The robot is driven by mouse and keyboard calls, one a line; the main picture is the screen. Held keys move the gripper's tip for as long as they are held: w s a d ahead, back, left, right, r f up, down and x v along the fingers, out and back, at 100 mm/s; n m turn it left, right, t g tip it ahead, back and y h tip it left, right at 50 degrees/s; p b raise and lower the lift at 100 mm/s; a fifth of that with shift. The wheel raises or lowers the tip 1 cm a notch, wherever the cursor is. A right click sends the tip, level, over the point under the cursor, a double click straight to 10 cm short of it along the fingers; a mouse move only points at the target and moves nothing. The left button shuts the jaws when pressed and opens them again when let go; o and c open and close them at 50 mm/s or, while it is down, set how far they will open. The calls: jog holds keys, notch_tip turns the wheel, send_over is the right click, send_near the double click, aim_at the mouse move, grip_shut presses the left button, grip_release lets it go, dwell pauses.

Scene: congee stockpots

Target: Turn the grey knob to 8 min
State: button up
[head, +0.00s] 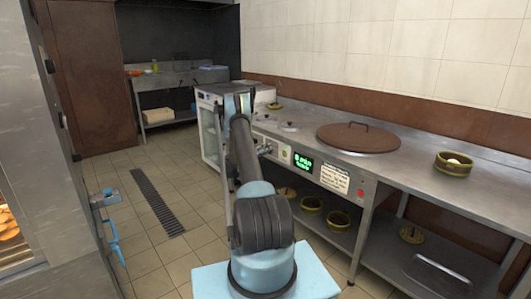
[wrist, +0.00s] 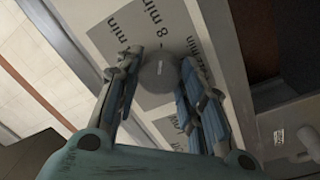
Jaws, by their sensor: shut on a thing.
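The grey knob (wrist: 158,76) shows in the wrist view as a round grey dial with a small light mark on its face. My gripper (wrist: 158,86) is shut on it, with one finger on each side. The knob sits on a pale panel (wrist: 105,12) with dark printed labels around it. The "8 min" label (wrist: 138,32) is just above the knob in this view. Other "min" labels lie around it, partly covered by the fingers. Which label the mark points to, I cannot tell. In the head view my arm hides the knob.
A steel counter (head: 440,160) runs along the right, with a brown round lid (head: 358,138) and a yellow-brown bowl (head: 453,164) on it. A green-lit display (head: 303,163) is on its front. A white cabinet (head: 208,125) stands behind my arm. Tiled floor is open on the left.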

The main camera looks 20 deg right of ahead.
jog(key=shift+f, duration=0.1)
jog(key=o, duration=1.1)
jog(key=v, duration=1.2)
jog(key=shift+w, duration=0.1)
